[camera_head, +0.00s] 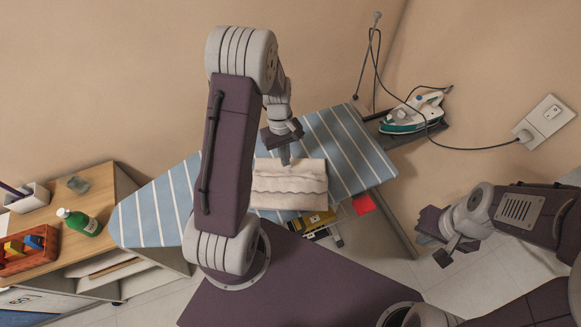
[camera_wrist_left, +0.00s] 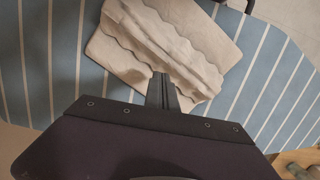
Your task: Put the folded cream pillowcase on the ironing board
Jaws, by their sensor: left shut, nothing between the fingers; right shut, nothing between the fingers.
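The folded cream pillowcase (camera_head: 290,186) lies on the blue-and-white striped ironing board (camera_head: 345,140), at its front edge in the head view. It also shows in the left wrist view (camera_wrist_left: 190,45), with a ruffled band across it, flat on the stripes (camera_wrist_left: 262,75). My left gripper (camera_head: 286,160) is shut and empty, its fingertips at the pillowcase's far edge in the head view; I cannot tell whether they touch it. The left wrist view shows the closed fingers (camera_wrist_left: 162,88) over the cloth. My right gripper (camera_head: 440,245) is shut and empty, off to the right of the board.
A white and green iron (camera_head: 414,111) rests on a stand at the board's right end, its cord running to a wall socket (camera_head: 545,120). A wooden cabinet (camera_head: 110,217) with a green bottle (camera_head: 78,221) and a crate stands left. A yellow object (camera_head: 312,222) shows below the board.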

